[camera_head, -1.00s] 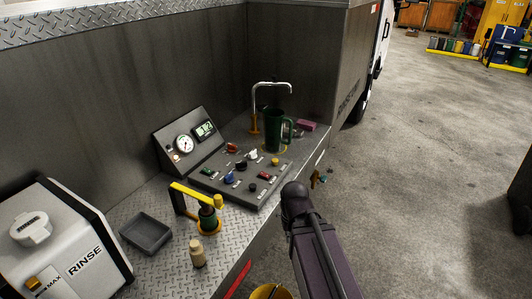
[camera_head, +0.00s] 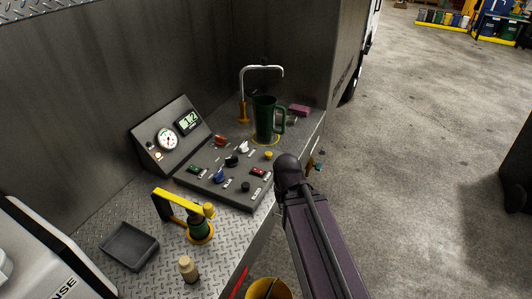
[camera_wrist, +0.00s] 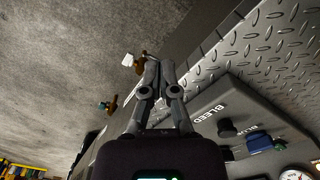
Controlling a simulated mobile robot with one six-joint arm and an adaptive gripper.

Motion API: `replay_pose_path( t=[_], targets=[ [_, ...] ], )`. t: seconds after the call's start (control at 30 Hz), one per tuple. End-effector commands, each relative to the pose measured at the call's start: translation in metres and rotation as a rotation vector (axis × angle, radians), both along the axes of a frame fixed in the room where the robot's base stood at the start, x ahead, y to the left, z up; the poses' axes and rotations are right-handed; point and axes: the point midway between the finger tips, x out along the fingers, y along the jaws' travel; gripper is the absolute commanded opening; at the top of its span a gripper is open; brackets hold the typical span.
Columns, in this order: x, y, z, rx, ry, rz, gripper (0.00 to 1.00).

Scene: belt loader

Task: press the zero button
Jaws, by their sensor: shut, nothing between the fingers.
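A dark grey control panel (camera_head: 215,183) sits on the steel deck with several knobs and switches. It holds a yellow button (camera_head: 268,155), a white knob (camera_head: 243,147), a blue knob (camera_head: 219,175), a green switch (camera_head: 193,170) and a red switch (camera_head: 258,171). Their labels are too small to read here, so I cannot tell which is the zero button. My gripper (camera_wrist: 160,62) is shut and empty, beside the panel in that view.
A gauge box (camera_head: 152,155) with a lit display stands behind the panel. A green mug (camera_head: 264,118) stands under a tap (camera_head: 262,68). A yellow-handled device (camera_head: 190,208), a grey tray (camera_head: 129,245) and a tan bottle (camera_head: 188,269) are in front. Concrete floor lies right.

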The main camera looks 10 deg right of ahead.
Motion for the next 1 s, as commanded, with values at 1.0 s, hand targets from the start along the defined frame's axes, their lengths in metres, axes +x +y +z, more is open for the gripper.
replay_pose_path(
  t=[1.0],
  targets=[
    [0.239,0.003,0.089,0.402,-0.514,-0.181,0.00]
  ],
)
